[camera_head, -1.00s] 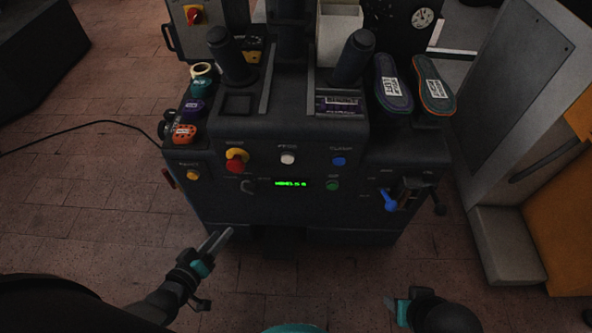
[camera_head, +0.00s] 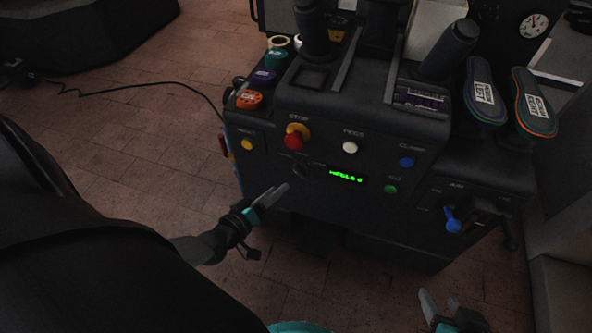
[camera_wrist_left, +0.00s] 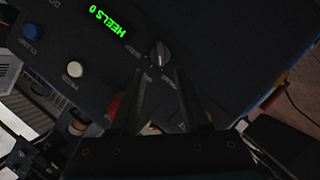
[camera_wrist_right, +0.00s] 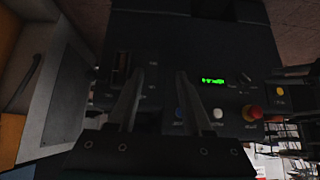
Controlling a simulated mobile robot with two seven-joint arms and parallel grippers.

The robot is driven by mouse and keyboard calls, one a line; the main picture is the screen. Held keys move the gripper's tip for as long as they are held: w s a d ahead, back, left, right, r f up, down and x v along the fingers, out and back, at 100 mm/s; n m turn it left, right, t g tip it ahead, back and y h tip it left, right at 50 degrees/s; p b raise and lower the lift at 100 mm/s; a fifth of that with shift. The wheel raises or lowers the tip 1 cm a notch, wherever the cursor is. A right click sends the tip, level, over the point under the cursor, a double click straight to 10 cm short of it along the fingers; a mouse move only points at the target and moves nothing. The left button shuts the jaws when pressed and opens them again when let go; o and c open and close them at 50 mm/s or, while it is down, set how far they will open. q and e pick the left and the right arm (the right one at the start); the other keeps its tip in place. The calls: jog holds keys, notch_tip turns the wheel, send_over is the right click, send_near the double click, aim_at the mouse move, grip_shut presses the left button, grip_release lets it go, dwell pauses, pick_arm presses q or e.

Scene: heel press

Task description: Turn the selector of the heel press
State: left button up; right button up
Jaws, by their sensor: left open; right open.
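The heel press (camera_head: 330,120) is a dark cabinet with a control panel. Its selector (camera_head: 300,168) is a small dark knob below the red stop button, left of the green display. In the left wrist view the selector (camera_wrist_left: 159,54) shows just beyond and between the fingertips. My left gripper (camera_head: 279,192) is open and empty, in front of the panel, low and left of the selector; contact does not show. My right gripper (camera_head: 440,303) is open and empty, low in front of the press's right side. The selector (camera_wrist_right: 246,77) also shows in the right wrist view.
Around the selector are the red stop button (camera_head: 293,140), a white button (camera_head: 350,147), a green button (camera_head: 390,189) and a blue button (camera_head: 406,162). A blue lever (camera_head: 452,220) sits on the right. Two insoles (camera_head: 485,92) lie on top. Brick floor lies left.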

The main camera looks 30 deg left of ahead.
aim_at(297, 173)
pick_arm(q)
jog(key=shift+b+x, duration=1.35)
jog(key=shift+x, duration=1.65)
jog(key=shift+b+x, duration=0.55)
jog(key=shift+x, duration=0.5)
jog(key=shift+w+f+b, duration=0.2)
jog(key=shift+w+b, duration=0.15)
jog(key=shift+w, duration=0.35)
pick_arm(e)
jog(key=w+a+r+t+y, duration=0.1)
jog(key=a+r+t+y, duration=0.2)
jog(key=a+t, duration=0.4)
jog(key=shift+a+r+m+t+y, duration=0.2)
jog(key=shift+m+t+y, duration=0.2)
jog(key=shift+t+y, duration=0.15)
jog(key=shift+w, duration=0.1)
pick_arm(q)
jog(key=shift+c, duration=0.2)
grip_shut()
